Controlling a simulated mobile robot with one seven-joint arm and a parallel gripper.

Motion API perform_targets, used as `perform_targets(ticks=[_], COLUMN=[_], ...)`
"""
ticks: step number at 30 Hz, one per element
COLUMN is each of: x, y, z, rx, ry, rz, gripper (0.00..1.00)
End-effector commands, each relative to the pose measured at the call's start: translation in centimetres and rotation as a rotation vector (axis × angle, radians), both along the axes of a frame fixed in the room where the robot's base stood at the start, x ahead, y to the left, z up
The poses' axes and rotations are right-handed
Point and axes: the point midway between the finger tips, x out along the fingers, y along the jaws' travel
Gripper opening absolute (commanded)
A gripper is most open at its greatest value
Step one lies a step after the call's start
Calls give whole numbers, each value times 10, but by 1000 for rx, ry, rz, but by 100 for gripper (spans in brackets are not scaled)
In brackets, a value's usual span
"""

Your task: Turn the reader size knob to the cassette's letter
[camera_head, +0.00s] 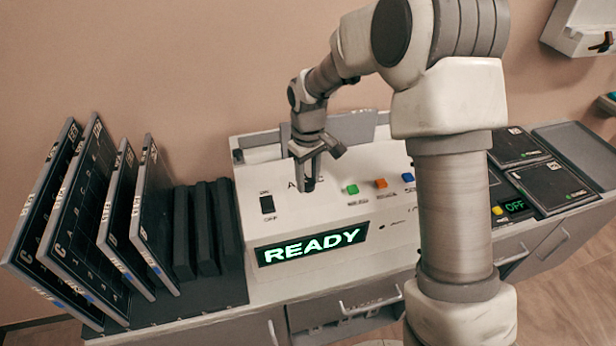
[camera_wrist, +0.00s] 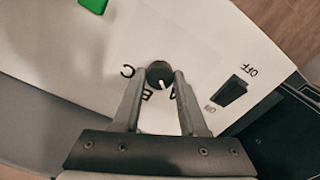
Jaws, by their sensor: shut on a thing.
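The dark, round size knob (camera_wrist: 158,70) sits on the sloped white top of the reader (camera_head: 336,208). My gripper (camera_head: 308,186) points down at it; in the wrist view my gripper (camera_wrist: 160,77) has one finger on each side of the knob, shut on it. The letters C, B and A are printed around the knob in the wrist view. Its white pointer mark points between B and A. In the head view my fingers hide the knob. Several dark cassettes (camera_head: 88,200) with printed letters stand upright in the rack at left; their lettering is hard to read.
The reader display (camera_head: 312,246) shows READY. An ON/OFF switch (camera_head: 267,204) is beside the knob. Green (camera_head: 352,189), orange (camera_head: 380,183) and blue (camera_head: 408,177) buttons sit to its right.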

Motion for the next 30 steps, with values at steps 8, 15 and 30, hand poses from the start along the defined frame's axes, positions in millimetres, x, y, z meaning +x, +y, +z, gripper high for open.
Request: perform_targets(ticks=[8, 15, 30], x=[1, 1, 1], y=[0, 0, 0], z=[1, 1, 1], rx=[1, 1, 1], ry=[-4, -4, -4], rz=[114, 146, 149], gripper=[0, 0, 67])
